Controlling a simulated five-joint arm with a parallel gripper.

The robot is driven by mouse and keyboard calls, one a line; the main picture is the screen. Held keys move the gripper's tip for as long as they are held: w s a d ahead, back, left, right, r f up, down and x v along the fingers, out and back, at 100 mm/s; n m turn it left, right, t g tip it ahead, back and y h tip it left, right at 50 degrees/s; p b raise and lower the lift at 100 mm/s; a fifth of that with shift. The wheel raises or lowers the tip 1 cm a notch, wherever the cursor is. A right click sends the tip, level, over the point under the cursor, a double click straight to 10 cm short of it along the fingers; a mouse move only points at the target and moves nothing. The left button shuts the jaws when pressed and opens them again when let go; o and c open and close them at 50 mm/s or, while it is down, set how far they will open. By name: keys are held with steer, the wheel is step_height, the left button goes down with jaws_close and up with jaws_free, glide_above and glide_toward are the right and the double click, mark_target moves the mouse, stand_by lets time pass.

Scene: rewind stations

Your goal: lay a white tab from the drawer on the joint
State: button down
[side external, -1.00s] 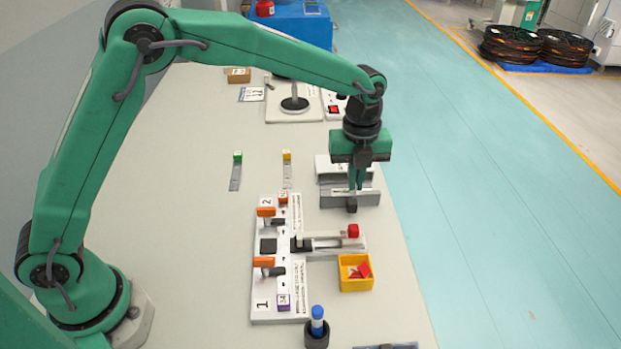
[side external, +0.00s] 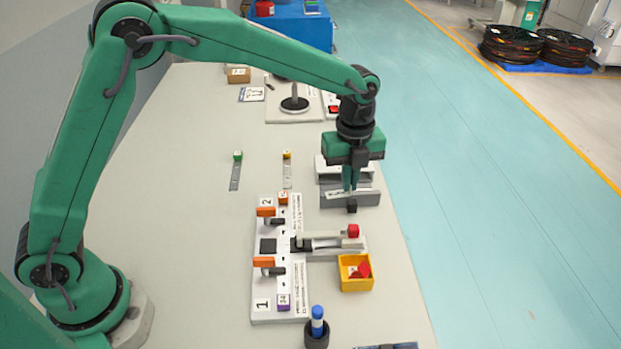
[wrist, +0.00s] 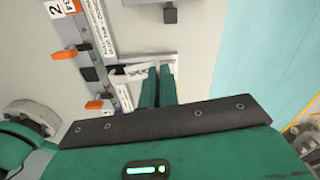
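My gripper (side external: 350,189) points down, its fingertips overlapping the grey drawer unit (side external: 362,199) with a black knob in the side view. A pale strip shows at the fingertips; I cannot tell whether it is a held tab or part of the drawer. In the wrist view the fingers (wrist: 158,69) are close together with a narrow gap, over the station's pale side arm (wrist: 134,70). The drawer's knob (wrist: 170,14) shows at the top. The white station board (side external: 262,303) has orange clamps and a dark square pad (side external: 268,246). The joint itself is too small to make out.
A yellow bin (side external: 356,285) with red pieces stands in front of the side arm, which carries a red knob (side external: 353,231). Two tagged strips (side external: 235,174) (side external: 287,172) lie behind the board. The table's left part is clear.

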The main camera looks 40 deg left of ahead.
steer(key=shift+s+a+n, duration=0.5)
steer(key=shift+s+n, duration=0.15)
steer(key=shift+n, duration=0.35)
steer(key=s+a+f+n, duration=0.1)
steer(key=s+a+n, duration=0.5)
steer(key=s+n, duration=0.4)
steer(key=shift+s+a+n, duration=0.3)
steer(key=shift+s+n, duration=0.05)
steer(key=shift+n, duration=1.85)
steer(key=shift+f, duration=0.2)
steer(key=shift+f, duration=2.7)
steer(key=shift+f, duration=1.15)
steer(key=c, duration=1.6)
jaws_free()
